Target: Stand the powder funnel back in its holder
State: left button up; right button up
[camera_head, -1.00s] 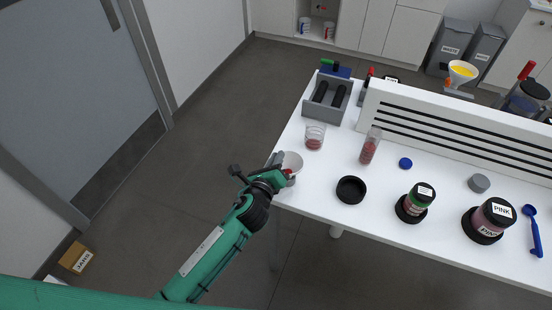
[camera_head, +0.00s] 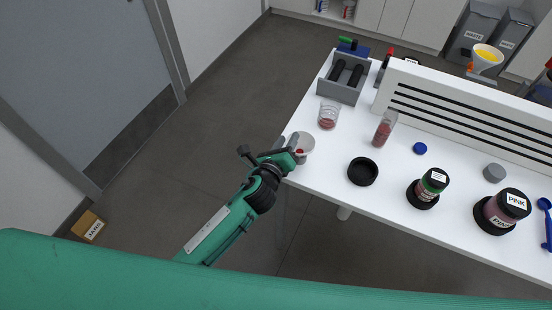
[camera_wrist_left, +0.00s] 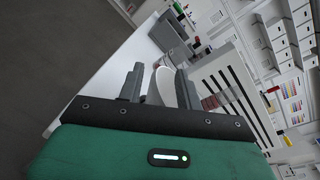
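A pale funnel-like cup (camera_head: 306,142) is at the table's left edge in the head view, with a small red patch by it. It also shows in the left wrist view as a white curved shape (camera_wrist_left: 165,86) between the fingers. My left gripper (camera_head: 292,147) is right at it, fingers apart on either side; in the wrist view the gripper (camera_wrist_left: 158,78) looks open, with a gap beside the left finger. I cannot tell whether the cup sits in a holder; its lower part is hidden. My right gripper is not in view.
A glass with red powder (camera_head: 328,117) and a leaning red-filled tube (camera_head: 384,130) stand close by. A black ring (camera_head: 363,172), lidded jars (camera_head: 427,188), a grey caddy (camera_head: 341,86) and a slotted white rack (camera_head: 470,110) share the table. A yellow-filled white funnel (camera_head: 486,58) shows behind.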

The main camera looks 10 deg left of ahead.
pick_arm(q)
jog(key=b+v, duration=0.2)
jog(key=v, duration=1)
jog(key=shift+s+b, duration=0.25)
jog(key=shift+b, duration=0.05)
jog(key=shift+a+f, duration=0.1)
jog(key=s+a+f+n+g+y, duration=0.1)
jog(key=s+a+f+n+g, duration=0.2)
jog(key=f, duration=1)
jog(key=s+a+f+n+g+y, duration=0.15)
jog(key=a+f+n, duration=0.35)
jog(key=f, duration=0.7)
jog(key=s+a+f+n+g+y, duration=0.1)
jog(key=a+f+n+g, duration=0.3)
jog(key=f, duration=0.9)
jog(key=s+a+f+n+g, duration=0.3)
jog(key=s+f+n, duration=0.5)
jog(key=s+f, duration=0.5)
jog(key=s+a+f+n+g, duration=0.1)
jog(key=s+f+n, duration=0.3)
jog(key=s, duration=0.6)
jog(key=s+a+f+n+g, duration=0.2)
jog(key=s+a+f+n, duration=0.1)
jog(key=s, duration=0.7)
jog(key=shift+f+n+y, duration=0.35)
jog(key=shift+f+n, duration=0.5)
jog(key=shift+n, duration=0.15)
